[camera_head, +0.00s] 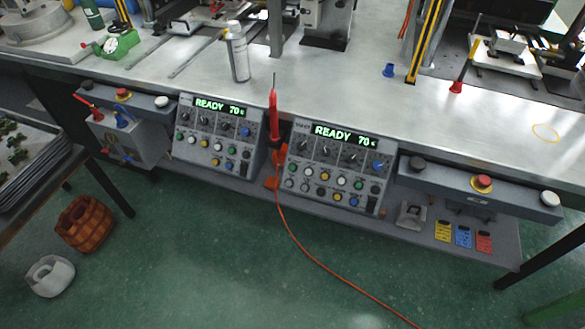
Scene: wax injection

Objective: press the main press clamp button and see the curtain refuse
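Two control panels hang at the bench front, a left panel (214,135) and a right panel (335,165). Both displays read "READY 70" in green, above knobs and coloured buttons. A right button bar (450,181) carries a dark button (417,163), a red mushroom button on yellow (482,183) and a white button (550,199). A similar left button bar (140,104) carries dark, red and white buttons. I cannot tell which button is the main press clamp button. Yellow-and-black striped posts (428,40) stand on the bench, perhaps part of the curtain. Neither gripper is in view.
A spray can (237,52), a red soldering-iron-like tool (274,118) with an orange cable, and a blue cup (389,70) are around the bench (330,75). A woven basket (85,223) and a white container (50,276) stand on the green floor, otherwise mostly clear in front.

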